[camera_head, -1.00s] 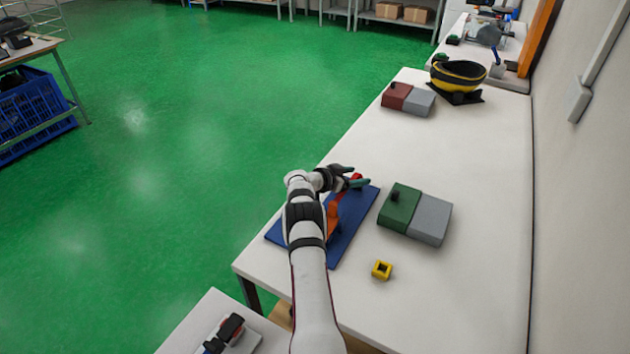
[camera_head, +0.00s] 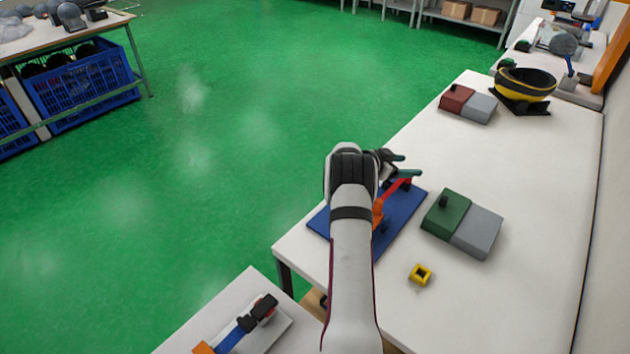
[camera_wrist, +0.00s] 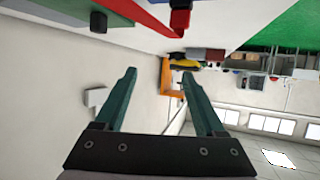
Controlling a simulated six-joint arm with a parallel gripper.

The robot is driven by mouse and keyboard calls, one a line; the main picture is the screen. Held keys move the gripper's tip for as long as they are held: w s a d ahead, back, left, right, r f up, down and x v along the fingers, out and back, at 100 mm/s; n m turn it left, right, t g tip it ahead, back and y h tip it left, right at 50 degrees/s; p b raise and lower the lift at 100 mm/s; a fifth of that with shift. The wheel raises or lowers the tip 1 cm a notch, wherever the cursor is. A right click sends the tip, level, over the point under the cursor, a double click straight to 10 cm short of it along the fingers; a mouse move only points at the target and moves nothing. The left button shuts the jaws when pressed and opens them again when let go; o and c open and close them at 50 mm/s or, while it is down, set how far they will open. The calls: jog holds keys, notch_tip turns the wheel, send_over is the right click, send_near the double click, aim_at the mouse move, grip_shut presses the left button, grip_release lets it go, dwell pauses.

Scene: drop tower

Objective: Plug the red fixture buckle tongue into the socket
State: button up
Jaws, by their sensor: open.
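A red bar-shaped piece (camera_head: 397,186) slants up from an orange part (camera_head: 377,213) on the blue board (camera_head: 407,210). In the wrist view the red piece (camera_wrist: 180,18) shows at the top, clear of both fingers. My gripper (camera_head: 404,165) is just above and beside the red piece's upper end in the head view. In the wrist view my gripper (camera_wrist: 157,85) is open, with nothing between its dark green fingers. My arm hides part of the board and of the orange part. I cannot tell which part is the socket.
Right of the board lie a green and grey block (camera_head: 462,222) and a small yellow square ring (camera_head: 420,274). A red and grey block (camera_head: 468,104) and a yellow-black bowl (camera_head: 525,88) stand farther back. A side table (camera_head: 277,335) holds a black buckle (camera_head: 258,312) with a blue strap.

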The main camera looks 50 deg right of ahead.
jog(key=w+f, duration=0.1)
jog(key=f, duration=0.1)
jog(key=w+f, duration=0.2)
jog(key=f, duration=0.1)
jog(key=w+f, duration=0.2)
jog(key=shift+d+f, duration=0.15)
jog(key=shift+d, duration=0.05)
jog(key=w+a+r+n+y, duration=0.1)
jog(key=w+a+r, duration=0.1)
jog(key=a+r, duration=0.5)
jog(key=w+a+r+n+y, duration=0.2)
jog(key=a+r, duration=0.5)
jog(key=a, duration=1.2)
jog(key=shift+w+n+t+y, duration=0.3)
jog(key=shift+w, duration=0.3)
jog(key=shift+f, duration=0.1)
